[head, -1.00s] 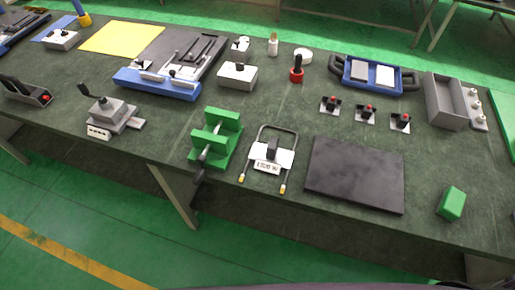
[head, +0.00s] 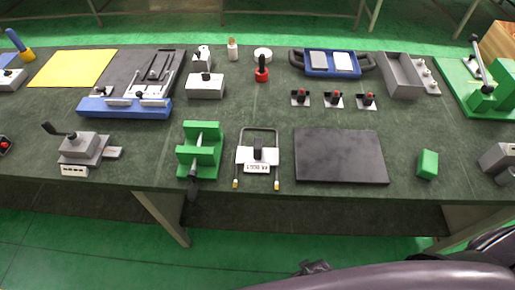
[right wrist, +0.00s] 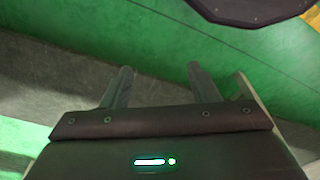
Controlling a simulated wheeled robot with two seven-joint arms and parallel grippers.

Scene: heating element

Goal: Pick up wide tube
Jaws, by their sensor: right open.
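A U-shaped grey tube (head: 277,160) with two yellow-tipped legs lies on the green-topped workbench (head: 240,110), near its front edge. A white piece with a black block and a label sits across it. I cannot tell for certain whether this is the wide tube. My right gripper shows in the right wrist view (right wrist: 162,86), its two fingers apart with nothing between them, over the floor. In the head view my right arm comes in at the bottom right, below the bench front. My left gripper is in neither current view.
A green vise (head: 206,151) stands left of the U-shaped tube, and a dark flat plate (head: 340,155) lies to its right. A green block (head: 428,164) lies farther right. A blue tray (head: 333,65) and a grey open box (head: 402,78) stand behind.

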